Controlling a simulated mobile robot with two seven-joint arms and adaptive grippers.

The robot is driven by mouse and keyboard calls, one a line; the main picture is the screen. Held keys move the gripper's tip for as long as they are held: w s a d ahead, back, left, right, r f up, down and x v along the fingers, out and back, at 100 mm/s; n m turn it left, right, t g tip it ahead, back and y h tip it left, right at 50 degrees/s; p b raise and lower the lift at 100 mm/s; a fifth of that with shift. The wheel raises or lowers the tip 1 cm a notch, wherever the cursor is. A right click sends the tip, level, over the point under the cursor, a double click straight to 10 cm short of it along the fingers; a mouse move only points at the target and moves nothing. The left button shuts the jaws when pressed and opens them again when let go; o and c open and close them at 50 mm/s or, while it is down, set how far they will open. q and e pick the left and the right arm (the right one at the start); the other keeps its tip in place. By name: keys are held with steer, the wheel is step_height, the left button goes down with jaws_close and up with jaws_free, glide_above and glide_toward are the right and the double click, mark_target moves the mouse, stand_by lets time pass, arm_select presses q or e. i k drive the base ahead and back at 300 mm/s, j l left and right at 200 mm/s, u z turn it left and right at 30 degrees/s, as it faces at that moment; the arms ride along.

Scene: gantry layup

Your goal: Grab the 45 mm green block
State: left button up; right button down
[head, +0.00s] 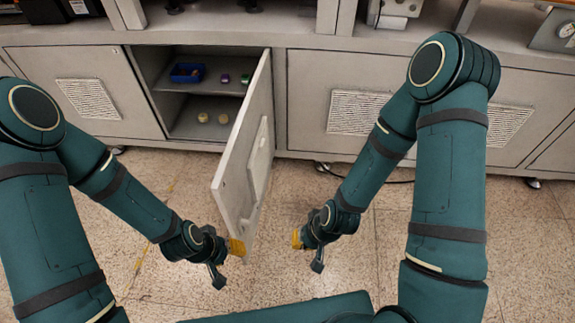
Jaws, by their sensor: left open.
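A small green block (245,79) sits on the upper shelf of the open cabinet, to the right of a small purple object (225,78). Its size cannot be read from here. My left gripper (227,264) is open and empty, low in front of the cabinet and just left of the open door's lower edge. My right gripper (307,252) is also open and empty, to the right of the door. Both grippers are well apart from the green block.
The cabinet door (248,150) stands swung out towards me, between my grippers. A blue bin (187,73) is on the upper shelf (205,88), left of the purple object. Two pale round objects (203,118) (223,118) sit on the lower level. The tiled floor (340,270) is clear.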

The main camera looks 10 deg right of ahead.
mark_target(246, 78)
steer(key=u, duration=0.85)
steer(key=i+j+u, duration=0.15)
steer(key=j, duration=0.3)
steer(key=i+j+u, duration=0.1)
steer(key=j, duration=0.3)
steer(key=i+j+u, duration=0.1)
steer(key=i+j, duration=0.65)
steer(key=i+z, duration=0.2)
steer(key=i, duration=0.25)
steer(key=i+j+z, duration=0.25)
steer(key=i, duration=0.15)
steer(key=i+j+z, duration=0.2)
steer(key=i, duration=0.25)
steer(key=i+z, duration=0.2)
steer(key=z, duration=0.25)
steer(key=i+z, duration=0.25)
steer(key=z, duration=0.25)
steer(key=i+z, duration=0.2)
steer(key=z, duration=0.25)
steer(key=i+z, duration=0.2)
steer(key=z, duration=0.25)
steer(key=i+j+z, duration=0.15)
steer(key=z, duration=0.3)
steer(key=i+j+z, duration=0.15)
steer(key=z, duration=0.3)
steer(key=i+j+z, duration=0.4)
steer(key=z, duration=0.15)
